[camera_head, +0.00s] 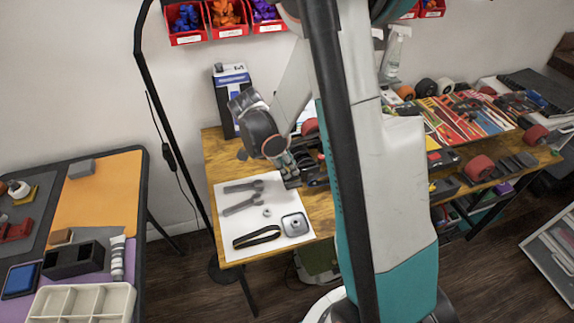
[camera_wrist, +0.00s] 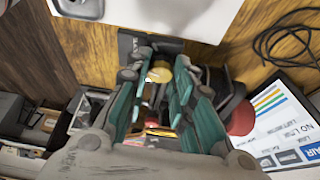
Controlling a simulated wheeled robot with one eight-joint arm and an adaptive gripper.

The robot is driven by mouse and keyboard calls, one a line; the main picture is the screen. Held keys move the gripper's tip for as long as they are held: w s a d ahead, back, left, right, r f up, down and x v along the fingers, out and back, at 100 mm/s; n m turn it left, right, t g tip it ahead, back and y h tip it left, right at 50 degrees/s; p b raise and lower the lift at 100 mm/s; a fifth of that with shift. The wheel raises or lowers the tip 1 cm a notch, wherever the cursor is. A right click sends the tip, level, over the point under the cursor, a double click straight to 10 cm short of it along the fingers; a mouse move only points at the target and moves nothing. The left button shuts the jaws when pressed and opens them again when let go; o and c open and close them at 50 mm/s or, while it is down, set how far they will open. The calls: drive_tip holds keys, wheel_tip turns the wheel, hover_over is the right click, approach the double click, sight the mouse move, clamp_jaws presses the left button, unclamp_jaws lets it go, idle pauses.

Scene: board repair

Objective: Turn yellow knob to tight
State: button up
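The yellow knob (camera_wrist: 160,74) shows in the wrist view, between the fingertips of my gripper (camera_wrist: 161,66). The teal fingers are apart, one on each side of the knob; I see gaps beside it and cannot tell of any contact. A dark block or clamp part (camera_wrist: 135,45) lies just beyond the fingertips. In the head view my gripper (camera_head: 284,163) points down at the dark fixture (camera_head: 291,181) by the white sheet on the wooden table. The knob cannot be made out there, and my arm hides part of the bench.
A white sheet (camera_head: 228,224) with two grey wrenches, a black belt and a square grey part (camera_head: 295,224) lies in front. Red wheels (camera_wrist: 241,118) and dark parts crowd close to my fingers. A blue-and-white box (camera_head: 232,95) stands behind.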

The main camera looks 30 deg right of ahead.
clamp_jaws()
drive_tip(key=n, duration=0.2)
drive_tip(key=n+t, duration=0.1)
drive_tip(key=n+t+b, duration=0.1)
drive_tip(key=n, duration=0.1)
drive_tip(key=shift+s+n, duration=0.25)
drive_tip(key=shift+n, duration=0.05)
drive_tip(key=n+t, duration=0.1)
drive_tip(key=n, duration=0.1)
drive_tip(key=n+t, duration=0.1)
drive_tip(key=n, duration=0.2)
drive_tip(key=shift+s+y+b, duration=0.1)
drive_tip(key=shift+y+b, duration=0.2)
drive_tip(key=shift+b, duration=0.1)
drive_tip(key=o, duration=0.9)
unclamp_jaws()
drive_tip(key=v, duration=1.2)
